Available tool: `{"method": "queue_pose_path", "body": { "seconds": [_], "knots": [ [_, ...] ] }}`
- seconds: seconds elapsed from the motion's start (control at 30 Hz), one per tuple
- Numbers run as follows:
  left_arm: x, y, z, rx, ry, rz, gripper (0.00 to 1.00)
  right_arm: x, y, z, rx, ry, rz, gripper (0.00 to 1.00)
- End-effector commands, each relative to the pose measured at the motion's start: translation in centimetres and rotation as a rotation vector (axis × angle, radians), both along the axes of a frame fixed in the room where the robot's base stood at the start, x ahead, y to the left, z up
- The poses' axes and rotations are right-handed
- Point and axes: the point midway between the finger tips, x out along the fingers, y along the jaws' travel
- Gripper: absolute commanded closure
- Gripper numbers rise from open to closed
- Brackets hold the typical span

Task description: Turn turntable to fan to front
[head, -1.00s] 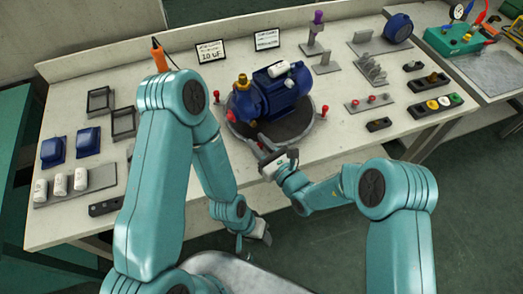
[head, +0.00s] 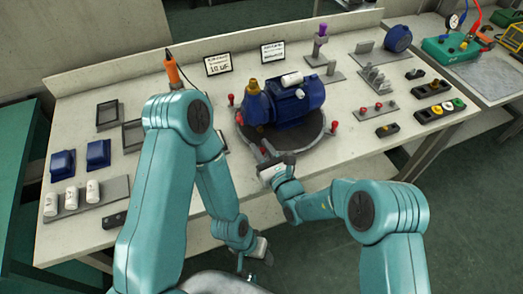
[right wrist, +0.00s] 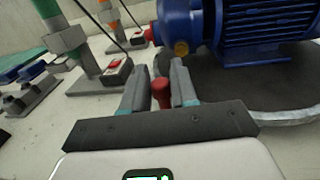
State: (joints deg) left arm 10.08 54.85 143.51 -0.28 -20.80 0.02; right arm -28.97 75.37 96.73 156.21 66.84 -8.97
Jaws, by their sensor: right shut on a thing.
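The round dark turntable (head: 315,139) with a grey rim sits near the table's front edge. It bears a blue pump with a finned motor (head: 297,104), a brass fitting on its left end and a white cylinder on top. Red knobs stand around its rim, at the left (head: 231,100) and right (head: 334,127). My right gripper (head: 268,166) is at the turntable's front edge. In the right wrist view, its fingers are shut on a red knob (right wrist: 160,90), with the pump (right wrist: 185,22) just beyond. My left gripper (head: 257,248) hangs low before the table; its fingers are unclear.
Blue covers (head: 98,153), white capacitors (head: 93,190) and black trays (head: 108,113) lie at the left. An orange-handled tool (head: 171,68) stands behind my left arm. Button blocks (head: 378,110) are right of the turntable. Bare tabletop lies between.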

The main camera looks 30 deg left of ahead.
Motion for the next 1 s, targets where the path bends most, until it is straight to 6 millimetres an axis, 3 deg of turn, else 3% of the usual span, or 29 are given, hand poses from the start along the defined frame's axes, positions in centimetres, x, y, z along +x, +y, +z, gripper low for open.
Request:
{"method": "queue_pose_path", "body": {
  "seconds": [0.33, 0.37, 0.4, 0.8, 1.0],
  "knots": [
    [0.0, 0.0, 0.0, 0.0, 0.0, 0.0, 0.51, -0.2, -0.1, -0.4, -0.007, 0.008, 0.001, 1.0],
    [0.0, 0.0, 0.0, 0.0, 0.0, 0.0, 0.51, -0.2, -0.1, -0.4, -0.007, 0.008, 0.0, 0.66],
    [0.0, 0.0, 0.0, 0.0, 0.0, 0.0, 0.51, -0.2, -0.1, -0.4, -0.006, 0.007, 0.0, 0.54],
    [0.0, 0.0, 0.0, 0.0, 0.0, 0.0, 0.51, -0.3, -0.1, -0.1, -0.002, 0.002, -0.002, 0.54],
    [0.0, 0.0, -0.4, 0.0, 0.0, 0.0, 0.51, -1.7, -2.2, -0.2, -0.003, 0.005, -0.004, 0.54]
  ]
}}
